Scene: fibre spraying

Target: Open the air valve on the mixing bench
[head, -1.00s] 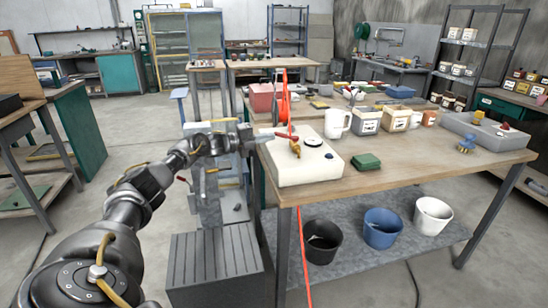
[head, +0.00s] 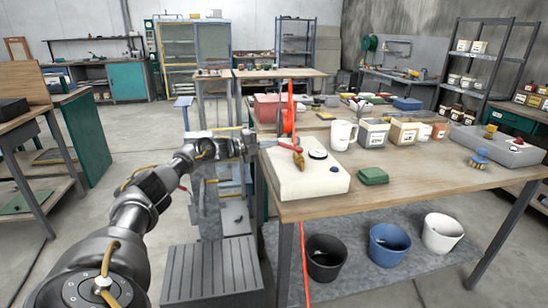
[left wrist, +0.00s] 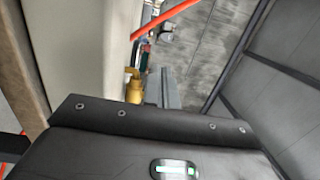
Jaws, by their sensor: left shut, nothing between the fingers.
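The air valve is a brass fitting (head: 298,158) with a red lever (head: 284,147), on the left part of a white box (head: 307,180) at the mixing bench's left end. My left gripper (head: 257,146) is shut and empty, just left of the valve at the box's edge. I cannot tell whether it touches the lever. In the left wrist view a brass piece (left wrist: 134,88) shows beside the pale box side, with an orange-red strip (left wrist: 165,18) above it. My right gripper is not in view.
An orange hose (head: 290,105) hangs upright by the valve. A green pad (head: 373,176), a white mug (head: 342,134) and several tubs stand on the bench (head: 430,180). Black, blue (head: 389,246) and white buckets stand below. The floor left of my arm is clear.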

